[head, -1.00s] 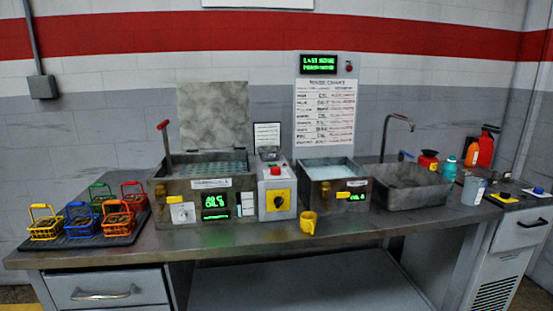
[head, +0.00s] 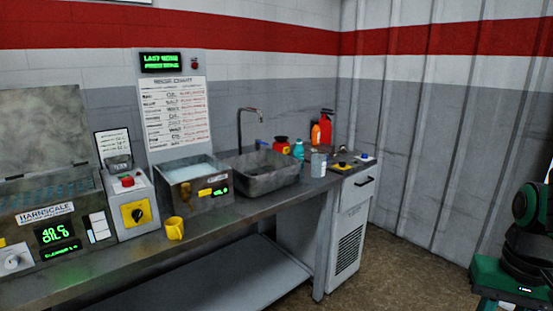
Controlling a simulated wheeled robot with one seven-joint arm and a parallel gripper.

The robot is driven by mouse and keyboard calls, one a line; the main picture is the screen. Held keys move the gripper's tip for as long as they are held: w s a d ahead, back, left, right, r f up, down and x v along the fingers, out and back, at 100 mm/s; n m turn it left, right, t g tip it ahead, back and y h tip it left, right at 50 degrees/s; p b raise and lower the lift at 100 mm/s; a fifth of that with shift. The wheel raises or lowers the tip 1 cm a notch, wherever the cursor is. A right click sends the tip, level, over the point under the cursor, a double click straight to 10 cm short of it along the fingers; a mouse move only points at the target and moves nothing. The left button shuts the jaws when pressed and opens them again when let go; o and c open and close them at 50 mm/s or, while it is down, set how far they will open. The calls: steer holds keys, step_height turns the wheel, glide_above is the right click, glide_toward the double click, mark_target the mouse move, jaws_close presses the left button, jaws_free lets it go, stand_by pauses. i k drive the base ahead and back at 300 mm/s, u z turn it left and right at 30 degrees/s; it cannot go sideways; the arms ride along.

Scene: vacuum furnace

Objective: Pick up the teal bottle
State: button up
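The teal bottle (head: 298,150) stands upright on the bench, just right of the sink basin (head: 262,175) and in front of the orange bottle (head: 316,133). It is small in the head view, and a grey cup (head: 318,164) stands close to its right. My arm (head: 530,225) shows only in part at the right edge of the head view, well away from the bench. My gripper is not in view.
A red and black container (head: 281,145) stands left of the teal bottle. The tap (head: 246,125) rises behind the basin. A yellow mug (head: 174,228) sits at the bench's front edge. The floor (head: 400,275) right of the bench is clear.

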mark_target(298, 151)
steer(key=k, duration=1.05)
steer(key=z, duration=0.85)
steer(key=i, duration=1.45)
steer(key=z, duration=0.35)
steer(key=i, duration=1.2)
steer(key=u, duration=0.65)
steer(key=i, duration=1.05)
steer(key=u, duration=1)
steer(key=i, duration=0.45)
steer(key=u, duration=0.15)
